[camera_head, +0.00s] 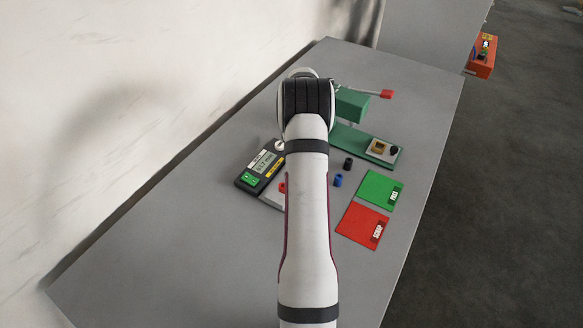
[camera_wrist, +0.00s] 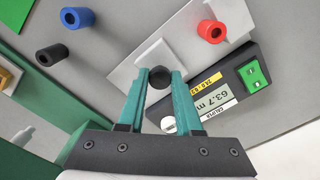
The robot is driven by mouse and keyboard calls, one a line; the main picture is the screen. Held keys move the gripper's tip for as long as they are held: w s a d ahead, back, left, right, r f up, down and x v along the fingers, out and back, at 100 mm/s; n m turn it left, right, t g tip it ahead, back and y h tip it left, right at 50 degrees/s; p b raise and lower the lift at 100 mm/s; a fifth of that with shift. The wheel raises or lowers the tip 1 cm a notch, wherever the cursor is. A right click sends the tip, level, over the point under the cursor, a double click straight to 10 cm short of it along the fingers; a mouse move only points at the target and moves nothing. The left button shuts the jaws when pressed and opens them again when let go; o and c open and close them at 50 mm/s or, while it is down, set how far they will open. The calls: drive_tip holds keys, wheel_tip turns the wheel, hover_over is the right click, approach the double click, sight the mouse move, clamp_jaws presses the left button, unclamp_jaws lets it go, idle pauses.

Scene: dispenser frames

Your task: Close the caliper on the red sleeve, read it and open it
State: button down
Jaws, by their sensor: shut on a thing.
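In the wrist view my gripper (camera_wrist: 160,80) has its teal fingers closed on a dark round knob (camera_wrist: 159,76) at a pale grey plate of the caliper. The red sleeve (camera_wrist: 211,31) stands upright on the caliper's pale plate (camera_wrist: 237,18), beyond and right of my fingers, apart from them. The caliper's dark body (camera_wrist: 275,58) has a green button (camera_wrist: 252,76) and a display (camera_wrist: 212,101) showing about 63.7. In the head view the caliper (camera_head: 262,166) lies left of my arm, with the red sleeve (camera_head: 283,187) partly hidden behind it. My gripper is hidden there.
A blue sleeve (camera_head: 338,180) and a black sleeve (camera_head: 348,164) stand right of my arm. A green mat (camera_head: 376,189) and a red mat (camera_head: 358,223) lie further right. A green press-like stand (camera_head: 350,106) with a red-tipped lever (camera_head: 386,94) is behind. The table's front left is clear.

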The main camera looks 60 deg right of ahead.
drive_tip(key=shift+d, duration=0.6)
drive_tip(key=c, duration=0.6)
unclamp_jaws()
wheel_tip(320, 180, up, 16)
drive_tip(key=shift+f, duration=0.1)
